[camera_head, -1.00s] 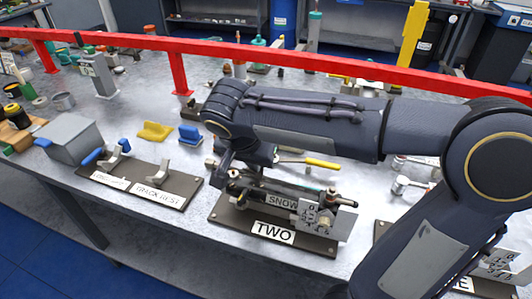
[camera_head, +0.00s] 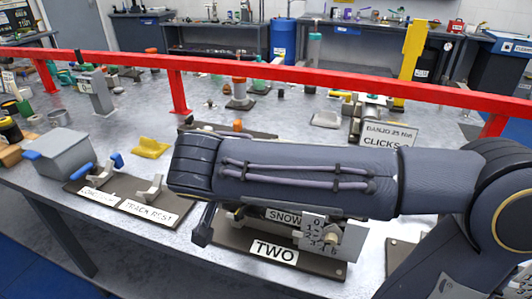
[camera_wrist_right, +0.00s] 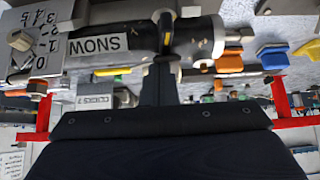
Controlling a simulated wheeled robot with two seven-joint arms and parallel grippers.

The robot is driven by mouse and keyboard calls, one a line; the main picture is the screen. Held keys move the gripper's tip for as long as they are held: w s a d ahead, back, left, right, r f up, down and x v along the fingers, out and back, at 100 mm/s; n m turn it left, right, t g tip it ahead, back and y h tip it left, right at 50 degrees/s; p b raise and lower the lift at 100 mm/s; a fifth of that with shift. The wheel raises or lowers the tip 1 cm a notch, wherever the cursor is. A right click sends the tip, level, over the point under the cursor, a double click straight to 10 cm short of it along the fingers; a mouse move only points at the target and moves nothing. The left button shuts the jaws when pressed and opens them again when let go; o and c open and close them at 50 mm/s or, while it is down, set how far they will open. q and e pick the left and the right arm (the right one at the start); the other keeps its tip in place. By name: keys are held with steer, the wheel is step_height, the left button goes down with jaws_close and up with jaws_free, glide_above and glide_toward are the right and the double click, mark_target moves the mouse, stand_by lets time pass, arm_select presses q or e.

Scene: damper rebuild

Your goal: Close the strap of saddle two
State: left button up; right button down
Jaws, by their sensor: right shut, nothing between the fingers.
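Saddle two stands on a dark board marked TWO (camera_head: 225,232), below my right forearm in the head view. It carries a dark damper with a SNOW label (camera_head: 284,216) and a numbered plate (camera_head: 325,234). The right wrist view shows the damper (camera_wrist_right: 195,40) upside down and lying across the top. A narrow dark band, perhaps the strap (camera_wrist_right: 166,36), crosses it. My right gripper (camera_wrist_right: 161,82) is shut and empty, its fingers close against the damper beside the label. I cannot tell whether they touch the strap or whether it is closed. My left gripper is not in view.
A red rail (camera_head: 290,85) runs across the bench behind the saddle. To the left are the TRACK REST board (camera_head: 150,208), a yellow block (camera_head: 150,148) and a grey box (camera_head: 62,155). A CLICKS sign (camera_head: 388,137) stands at back right.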

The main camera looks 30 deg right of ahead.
steer(key=r+p, duration=0.1)
steer(key=w+d+r+p, duration=0.1)
steer(key=r, duration=0.1)
steer(key=d+r+p, duration=0.1)
steer(key=shift+w+r, duration=0.2)
steer(key=shift+r, duration=0.1)
steer(key=shift+s+a+r, duration=0.2)
steer(key=shift+s+a, duration=0.1)
steer(key=shift+a, duration=0.2)
steer(key=shift+s+a+r, duration=0.15)
steer(key=shift+s+a, duration=0.15)
steer(key=shift+a, duration=0.15)
steer(key=v, duration=0.6)
steer(key=w+d+f+g+y+p, duration=0.1)
steer(key=w+d+g+y+p, duration=0.6)
steer(key=w+d+p, duration=0.5)
step_height(320, 180, down, 9)
steer(key=s+a, duration=0.2)
steer(key=s, duration=0.1)
steer(key=shift+a+r+b, duration=0.15)
steer(key=shift+a+b, duration=0.2)
